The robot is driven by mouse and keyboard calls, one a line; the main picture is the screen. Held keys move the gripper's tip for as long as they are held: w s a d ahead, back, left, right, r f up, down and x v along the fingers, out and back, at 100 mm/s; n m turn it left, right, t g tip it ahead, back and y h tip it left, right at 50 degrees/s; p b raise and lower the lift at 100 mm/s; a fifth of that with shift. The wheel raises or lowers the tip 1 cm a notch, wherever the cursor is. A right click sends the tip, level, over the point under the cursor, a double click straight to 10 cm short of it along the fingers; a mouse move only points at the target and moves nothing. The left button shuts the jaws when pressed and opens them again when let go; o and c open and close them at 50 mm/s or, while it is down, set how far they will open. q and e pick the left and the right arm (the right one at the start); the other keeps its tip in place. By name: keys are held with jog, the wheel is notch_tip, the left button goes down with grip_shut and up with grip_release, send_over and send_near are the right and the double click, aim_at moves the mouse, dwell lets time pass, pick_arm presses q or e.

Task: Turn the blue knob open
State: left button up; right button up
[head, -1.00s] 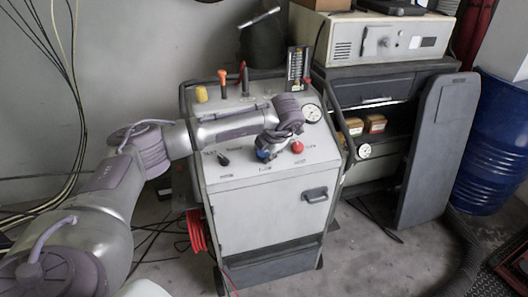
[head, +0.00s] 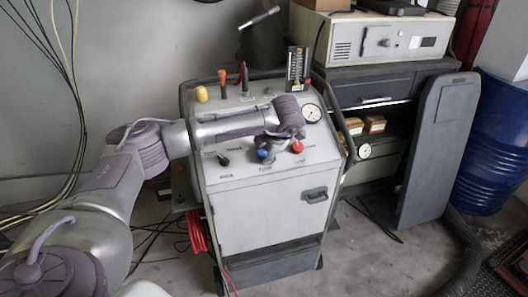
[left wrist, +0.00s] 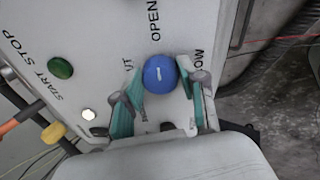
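The blue knob (head: 262,154) sits on the sloped top panel of a grey machine cart, under my left gripper (head: 267,147). In the left wrist view the round blue knob (left wrist: 159,74) has a short white mark on its face, with the word OPEN printed beside it. My left gripper's two teal-padded fingers (left wrist: 159,72) are spread, one on each side of the knob. Small gaps seem to show between the pads and the knob; I cannot tell whether either touches. My right gripper is in no view.
A gauge (head: 312,113) and upright levers stand behind. A green button (left wrist: 60,68) shows in the wrist view.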

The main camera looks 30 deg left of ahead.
pick_arm(q)
jog(key=shift+o, duration=1.4)
jog(key=v, duration=1.2)
jog(key=shift+d, duration=0.1)
